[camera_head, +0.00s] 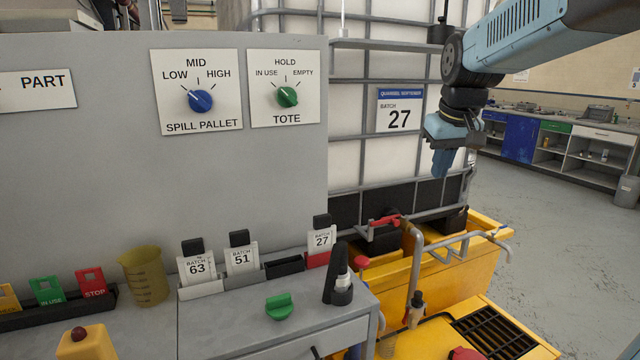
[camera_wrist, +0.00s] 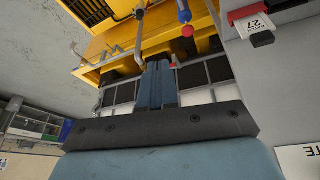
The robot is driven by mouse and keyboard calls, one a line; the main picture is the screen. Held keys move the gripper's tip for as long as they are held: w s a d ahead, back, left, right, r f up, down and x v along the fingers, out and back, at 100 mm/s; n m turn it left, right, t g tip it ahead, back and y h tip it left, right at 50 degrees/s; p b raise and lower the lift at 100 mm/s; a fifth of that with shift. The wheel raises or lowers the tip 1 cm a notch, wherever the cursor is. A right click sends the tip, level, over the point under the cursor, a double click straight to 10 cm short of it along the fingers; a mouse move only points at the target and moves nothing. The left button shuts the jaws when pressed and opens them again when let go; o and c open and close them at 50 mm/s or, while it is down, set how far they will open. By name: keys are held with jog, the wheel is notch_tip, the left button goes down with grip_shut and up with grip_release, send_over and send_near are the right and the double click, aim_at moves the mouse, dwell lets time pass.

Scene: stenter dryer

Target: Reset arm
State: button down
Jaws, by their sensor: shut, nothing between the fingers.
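My gripper (camera_head: 441,163) hangs from my blue arm at the right of the head view, fingers pointing down. It is in front of the right part of the caged white tote (camera_head: 385,170), near its "Batch 27" label (camera_head: 400,110), and apart from the panel. The wrist view shows the blue fingers (camera_wrist: 157,85) together with nothing between them. Below them in the head view is the yellow spill pallet (camera_head: 470,268) with a grey pipe and a red-handled valve (camera_head: 384,221).
A grey panel (camera_head: 120,180) with a blue knob (camera_head: 200,101) and a green knob (camera_head: 288,96) stands at left. Batch cards (camera_head: 241,258), a yellow beaker (camera_head: 145,275), a green handle (camera_head: 279,306) and a black holder (camera_head: 338,287) line the counter. The floor at right (camera_head: 555,215) is clear.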

jog(key=s+f+m, duration=0.1)
jog(key=s+f, duration=0.2)
jog(key=s, duration=0.6)
jog(key=s+f+t, duration=0.1)
jog(key=s+f, duration=0.3)
jog(key=s, duration=0.6)
jog(key=shift+s+a+m+t, duration=0.15)
jog(key=shift+a+m+t, duration=0.15)
jog(key=shift+a+m, duration=0.1)
